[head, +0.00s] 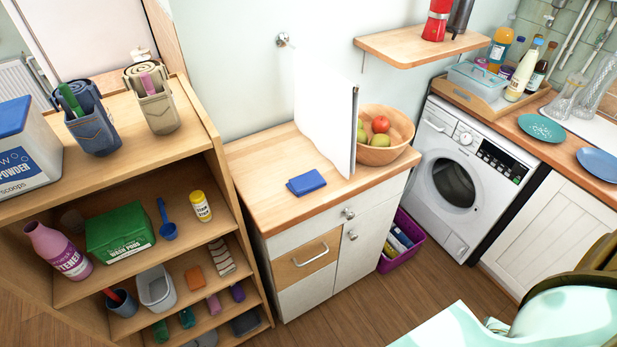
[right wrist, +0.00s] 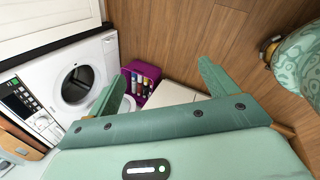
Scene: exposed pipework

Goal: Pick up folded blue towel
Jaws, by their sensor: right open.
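The folded blue towel (head: 306,182) lies flat on the wooden top of the small cabinet (head: 262,171), left of a white upright panel (head: 327,120). My right gripper (right wrist: 167,82) shows in the right wrist view with its two green fingers spread apart and nothing between them. It points down toward the floor, with the purple crate beyond it. The towel is not in the right wrist view. Neither gripper shows in the head view.
A wooden bowl of fruit (head: 387,150) stands on the cabinet, right of the panel. A shelf unit (head: 215,160) with bottles and boxes stands close on the left. A washing machine (head: 462,173) and a purple crate (head: 404,243) are to the right. The cabinet top's front left is clear.

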